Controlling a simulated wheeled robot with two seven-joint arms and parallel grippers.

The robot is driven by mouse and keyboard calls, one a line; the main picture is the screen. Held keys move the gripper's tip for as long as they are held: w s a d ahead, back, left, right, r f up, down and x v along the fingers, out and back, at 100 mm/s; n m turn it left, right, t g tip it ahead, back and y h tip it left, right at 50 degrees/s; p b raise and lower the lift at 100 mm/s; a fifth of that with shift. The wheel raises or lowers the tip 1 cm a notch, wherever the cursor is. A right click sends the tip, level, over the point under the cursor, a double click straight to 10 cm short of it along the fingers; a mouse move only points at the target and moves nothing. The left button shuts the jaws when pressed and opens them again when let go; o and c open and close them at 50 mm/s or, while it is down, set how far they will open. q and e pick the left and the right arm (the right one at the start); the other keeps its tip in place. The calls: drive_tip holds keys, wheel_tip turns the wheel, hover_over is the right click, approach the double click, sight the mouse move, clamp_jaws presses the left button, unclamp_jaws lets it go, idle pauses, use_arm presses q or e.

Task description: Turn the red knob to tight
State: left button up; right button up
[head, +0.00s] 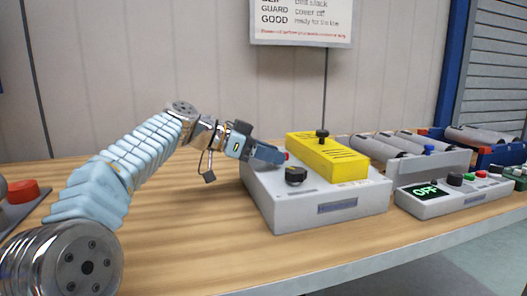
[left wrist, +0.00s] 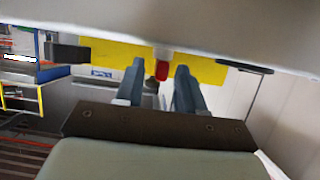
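The red knob (head: 286,155) is a small red spot at the left end of the yellow cover on the grey box, mostly hidden in the head view. In the left wrist view the red knob (left wrist: 162,71) sits below a pale stem, in front of a yellow surface. My left gripper (head: 270,154) reaches it from the left. In the left wrist view its two grey fingers (left wrist: 159,78) are apart, one on each side of the knob, with gaps visible. The knob's tightness cannot be told. My right gripper is not in view.
The grey box (head: 330,210) bears a black knob (head: 296,175) and the yellow cover (head: 327,160) with a black top knob. A control panel (head: 450,200) reading OFF and grey cylinders stand right. A red button (head: 22,190) is at far left. The front table is clear.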

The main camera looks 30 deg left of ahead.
use_arm(q)
drive_tip(key=v, duration=1.3)
drive_tip(key=shift+s+a, duration=0.25)
drive_tip(key=shift+a, duration=0.05)
drive_tip(key=shift+r, duration=0.1)
